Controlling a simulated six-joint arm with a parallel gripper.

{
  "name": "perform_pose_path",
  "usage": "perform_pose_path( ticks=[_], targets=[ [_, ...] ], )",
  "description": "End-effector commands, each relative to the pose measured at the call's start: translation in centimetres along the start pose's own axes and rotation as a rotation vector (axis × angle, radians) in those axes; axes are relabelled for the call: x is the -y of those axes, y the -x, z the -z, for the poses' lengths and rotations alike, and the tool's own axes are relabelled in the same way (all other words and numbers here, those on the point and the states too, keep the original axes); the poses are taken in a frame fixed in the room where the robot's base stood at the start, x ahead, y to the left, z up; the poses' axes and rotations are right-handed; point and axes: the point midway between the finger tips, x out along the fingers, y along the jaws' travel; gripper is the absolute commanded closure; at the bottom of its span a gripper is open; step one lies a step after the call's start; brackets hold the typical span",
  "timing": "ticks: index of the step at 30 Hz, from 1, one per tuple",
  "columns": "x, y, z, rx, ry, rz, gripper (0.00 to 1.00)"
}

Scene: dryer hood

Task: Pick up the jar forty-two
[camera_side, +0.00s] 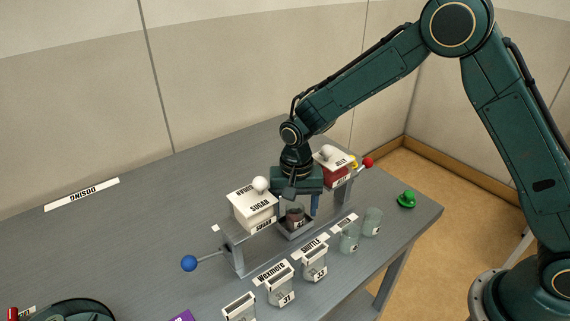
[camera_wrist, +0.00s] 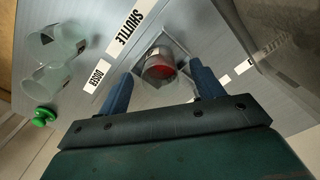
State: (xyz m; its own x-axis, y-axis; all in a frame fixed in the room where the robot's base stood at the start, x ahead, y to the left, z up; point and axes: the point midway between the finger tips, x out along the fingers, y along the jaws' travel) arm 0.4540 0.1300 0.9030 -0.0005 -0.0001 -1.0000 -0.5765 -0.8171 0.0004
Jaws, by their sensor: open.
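A clear glass jar with dark red contents (camera_side: 295,216) stands upright in the small grey bay under the dosing stand. Its small label is too small to read surely, so I cannot confirm that it is jar forty-two. In the wrist view the jar (camera_wrist: 159,68) is seen from above, between my two blue fingers. My gripper (camera_wrist: 161,78) is open, with a finger on either side of the jar and visible gaps to it. In the side view my gripper (camera_side: 302,203) points down from above, partly hiding the stand.
A white SUGAR hopper (camera_side: 253,208) and a red-and-white hopper (camera_side: 333,168) flank my gripper closely. Blue (camera_side: 189,263) and red (camera_side: 368,162) knobs stick out. Labelled jars stand in front, with two empty glasses (camera_side: 372,221) at right. A green button (camera_side: 407,199) sits near the edge.

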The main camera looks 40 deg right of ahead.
Motion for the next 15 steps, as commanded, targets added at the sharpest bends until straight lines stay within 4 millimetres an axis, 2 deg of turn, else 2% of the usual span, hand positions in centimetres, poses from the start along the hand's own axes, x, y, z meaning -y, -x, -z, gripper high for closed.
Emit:
perform_pose_path(
  ticks=[4,15],
  targets=[
    [-0.02,-1.15,0.0,0.0,0.0,-0.001,0.33],
    [0.0,-1.29,0.02,0.0,0.0,0.001,0.33]
  ],
)
